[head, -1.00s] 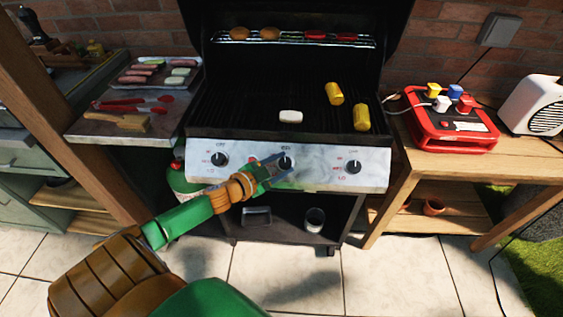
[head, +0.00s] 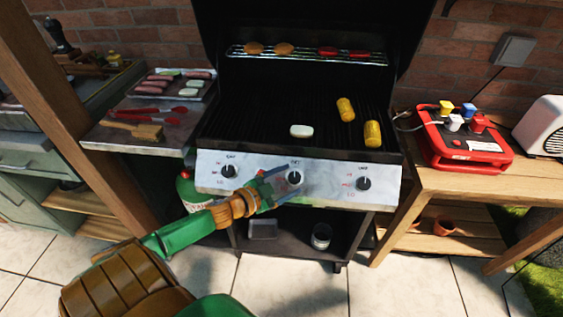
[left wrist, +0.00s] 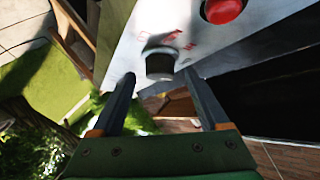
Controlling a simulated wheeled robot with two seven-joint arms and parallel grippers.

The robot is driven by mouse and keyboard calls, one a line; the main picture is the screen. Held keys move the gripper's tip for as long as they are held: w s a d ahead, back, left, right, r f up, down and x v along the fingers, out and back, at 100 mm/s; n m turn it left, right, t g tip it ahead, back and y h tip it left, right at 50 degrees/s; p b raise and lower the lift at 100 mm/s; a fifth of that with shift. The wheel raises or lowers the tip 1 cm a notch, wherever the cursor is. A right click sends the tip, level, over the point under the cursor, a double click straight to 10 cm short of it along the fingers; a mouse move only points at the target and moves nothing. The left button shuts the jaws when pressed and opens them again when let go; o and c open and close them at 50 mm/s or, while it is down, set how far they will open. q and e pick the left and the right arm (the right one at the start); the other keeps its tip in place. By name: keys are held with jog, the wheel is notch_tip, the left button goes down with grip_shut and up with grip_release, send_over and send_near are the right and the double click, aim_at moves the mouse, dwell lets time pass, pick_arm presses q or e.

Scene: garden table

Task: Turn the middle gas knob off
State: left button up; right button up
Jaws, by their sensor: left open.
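The grill's front panel (head: 323,182) carries three dark knobs in a row. The middle knob (head: 294,178) is in plain view with a label above it; I cannot tell clearly where its pointer stands. My left gripper (head: 276,184) is open and empty, just left of and in front of the middle knob. In the left wrist view, a dark round knob (left wrist: 159,63) lies beyond and between the open fingertips (left wrist: 158,78), seemingly apart from them. A red button (left wrist: 222,9) is on the panel beside it. My right gripper is not in view.
The left knob (head: 229,171) and right knob (head: 363,183) flank the middle one. The grill lid is open, with corn (head: 373,134) and a white piece (head: 301,131) on the grate.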

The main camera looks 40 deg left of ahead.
pick_arm(q)
jog(key=shift+p+v, duration=0.3)
jog(key=shift+v, duration=2.5)
